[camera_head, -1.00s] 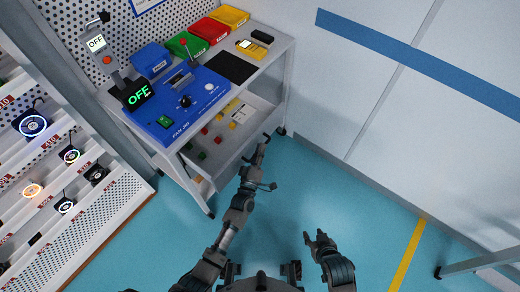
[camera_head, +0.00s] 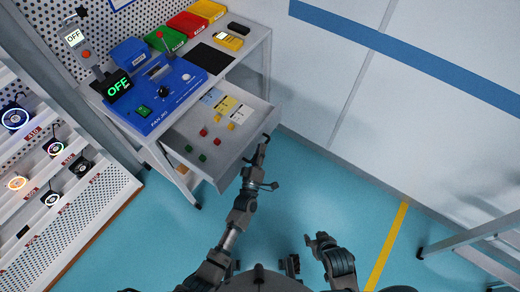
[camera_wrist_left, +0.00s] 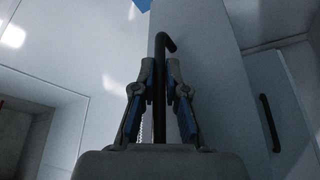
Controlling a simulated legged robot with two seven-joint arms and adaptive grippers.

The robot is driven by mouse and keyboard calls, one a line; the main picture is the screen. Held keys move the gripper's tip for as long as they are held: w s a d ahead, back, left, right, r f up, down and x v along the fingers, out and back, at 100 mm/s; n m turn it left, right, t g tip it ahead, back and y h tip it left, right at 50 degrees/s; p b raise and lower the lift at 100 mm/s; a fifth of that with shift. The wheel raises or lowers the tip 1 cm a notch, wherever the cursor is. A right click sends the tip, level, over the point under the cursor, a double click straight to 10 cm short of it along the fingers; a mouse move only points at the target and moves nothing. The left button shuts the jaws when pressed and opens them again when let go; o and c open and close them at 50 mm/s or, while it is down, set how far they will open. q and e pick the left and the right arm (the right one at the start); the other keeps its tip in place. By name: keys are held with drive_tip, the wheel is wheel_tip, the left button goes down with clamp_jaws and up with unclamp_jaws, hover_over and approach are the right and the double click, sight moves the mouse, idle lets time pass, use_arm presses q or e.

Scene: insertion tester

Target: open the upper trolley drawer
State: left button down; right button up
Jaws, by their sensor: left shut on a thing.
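The upper trolley drawer (camera_head: 232,153) is pulled well out of the white trolley, and its inside shows in the head view. It holds red, green and yellow small pieces and some cards. My left gripper (camera_head: 262,146) is at the drawer's front. In the left wrist view its two fingers (camera_wrist_left: 160,75) close around the dark bar handle (camera_wrist_left: 161,45), one on each side. My right gripper (camera_head: 318,239) is apart from the trolley, over the floor, with its fingers spread and empty.
A blue tester panel (camera_head: 165,90), coloured bins (camera_head: 187,24) and a black mat (camera_head: 209,59) are on the trolley top. A perforated rack (camera_head: 75,205) stands at left. A second dark handle (camera_wrist_left: 269,122) shows in the wrist view. Floor (camera_head: 290,190) near the right gripper is clear.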

use_arm(q)
drive_tip(key=shift+s+f, duration=0.1)
drive_tip(key=c, duration=1.5)
unclamp_jaws()
drive_tip(key=shift+d, duration=0.15)
drive_tip(key=shift+s+a, duration=0.1)
drive_tip(key=shift+a, duration=0.15)
drive_tip(key=v, duration=1.1)
drive_tip(key=shift+s+f, duration=0.15)
drive_tip(key=shift+s, duration=0.1)
